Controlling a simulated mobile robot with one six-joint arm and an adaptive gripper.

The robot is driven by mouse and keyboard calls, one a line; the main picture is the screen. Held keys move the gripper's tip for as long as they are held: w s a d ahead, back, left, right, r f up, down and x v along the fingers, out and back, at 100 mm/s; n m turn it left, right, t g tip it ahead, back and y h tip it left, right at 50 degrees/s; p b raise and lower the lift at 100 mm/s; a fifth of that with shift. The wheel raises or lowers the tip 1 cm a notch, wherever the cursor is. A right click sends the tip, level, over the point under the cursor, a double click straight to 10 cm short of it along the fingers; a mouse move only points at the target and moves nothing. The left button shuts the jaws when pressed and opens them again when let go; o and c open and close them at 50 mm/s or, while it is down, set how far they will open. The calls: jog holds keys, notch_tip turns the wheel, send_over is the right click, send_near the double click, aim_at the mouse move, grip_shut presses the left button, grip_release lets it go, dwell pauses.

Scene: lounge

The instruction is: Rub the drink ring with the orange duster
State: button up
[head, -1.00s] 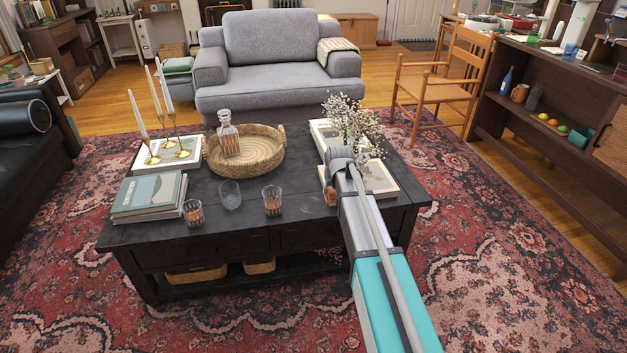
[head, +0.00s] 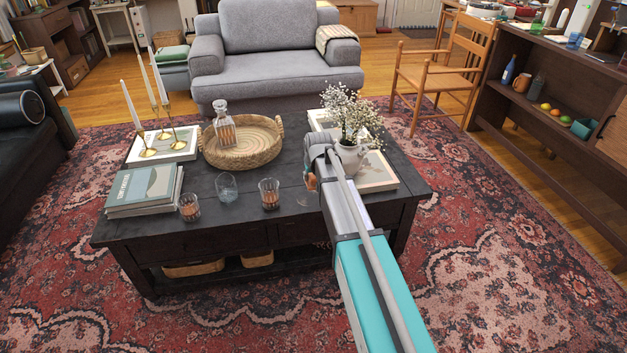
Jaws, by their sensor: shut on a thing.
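My gripper (head: 314,172) is over the right front part of the dark coffee table (head: 235,232), seen from behind and partly hidden by my own arm. A small orange patch, the orange duster (head: 311,183), shows at its fingers, and the gripper is shut on it. Most of the duster is hidden. A faint pale mark, seemingly the drink ring (head: 303,199), shows on the tabletop just below and left of the gripper. I cannot tell whether the duster touches the table.
Two tumblers with amber drink (head: 269,194) (head: 189,207) and a clear glass (head: 226,187) stand left of the gripper. A white vase of flowers (head: 350,158) stands close on its right. Behind are a woven tray (head: 266,158) with a decanter (head: 224,128), books (head: 143,192) and candlesticks (head: 171,138).

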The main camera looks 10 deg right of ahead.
jog(key=shift+f, duration=0.15)
jog(key=shift+a+f+b, duration=0.15)
jog(key=shift+f+b, duration=0.7)
jog(key=shift+b, duration=0.1)
